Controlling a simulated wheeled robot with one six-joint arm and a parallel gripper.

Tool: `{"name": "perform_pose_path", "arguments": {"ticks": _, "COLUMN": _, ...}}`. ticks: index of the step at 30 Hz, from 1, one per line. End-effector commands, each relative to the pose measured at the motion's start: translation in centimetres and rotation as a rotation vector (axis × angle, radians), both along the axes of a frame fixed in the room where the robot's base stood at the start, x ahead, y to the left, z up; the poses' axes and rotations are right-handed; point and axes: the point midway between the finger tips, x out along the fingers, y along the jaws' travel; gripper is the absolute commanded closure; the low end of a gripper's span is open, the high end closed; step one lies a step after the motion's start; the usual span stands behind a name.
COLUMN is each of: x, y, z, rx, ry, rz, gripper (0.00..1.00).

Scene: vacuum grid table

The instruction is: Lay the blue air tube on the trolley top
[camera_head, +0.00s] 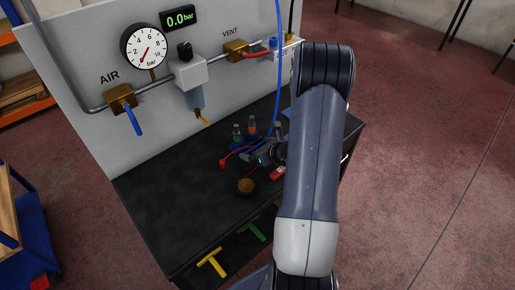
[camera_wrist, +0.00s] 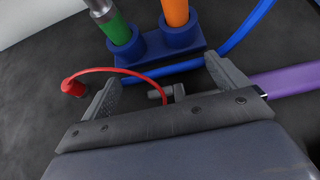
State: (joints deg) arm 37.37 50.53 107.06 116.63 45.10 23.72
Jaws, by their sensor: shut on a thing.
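The blue air tube (camera_head: 280,70) runs down past the panel's right end to my gripper (camera_head: 264,155). In the wrist view, the blue tube (camera_wrist: 245,32) bends in from the upper right and crosses between my fingertips (camera_wrist: 163,70). A small grey fitting (camera_wrist: 157,94) shows between the fingers. How far the gripper is above the top is hard to tell.
A blue holder (camera_wrist: 145,50) with a green (camera_wrist: 118,28) and an orange piece (camera_wrist: 176,12) stands just beyond the fingertips. A red cap (camera_wrist: 74,87) on a red cord lies left. The trolley top's left part is clear.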

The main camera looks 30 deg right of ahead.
Motion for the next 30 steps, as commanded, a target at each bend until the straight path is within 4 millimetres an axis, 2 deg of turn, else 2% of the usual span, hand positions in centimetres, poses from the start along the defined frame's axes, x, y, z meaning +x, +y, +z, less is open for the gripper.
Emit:
{"name": "perform_pose_path", "arguments": {"ticks": 3, "x": 0.0, "y": 0.0, "z": -0.4, "rx": 0.000, "ry": 0.000, "rz": 0.000, "gripper": 0.31}}
{"name": "perform_pose_path", "arguments": {"ticks": 4, "x": 0.0, "y": 0.0, "z": -0.4, "rx": 0.000, "ry": 0.000, "rz": 0.000, "gripper": 0.05}}
{"name": "perform_pose_path", "arguments": {"ticks": 6, "x": 0.0, "y": 0.0, "z": -0.2, "rx": 0.000, "ry": 0.000, "rz": 0.000, "gripper": 0.00}}
{"name": "perform_pose_path", "arguments": {"ticks": 17, "x": -0.1, "y": 0.0, "z": 0.3, "rx": 0.000, "ry": 0.000, "rz": 0.000, "gripper": 0.00}}
{"name": "perform_pose_path", "arguments": {"ticks": 23, "x": -2.9, "y": -0.7, "z": 1.8, "rx": -0.002, "ry": -0.002, "rz": -0.004, "gripper": 0.00}}
{"name": "perform_pose_path", "arguments": {"ticks": 30, "x": -6.9, "y": -1.5, "z": 4.5, "rx": -0.002, "ry": -0.002, "rz": -0.004, "gripper": 0.00}}
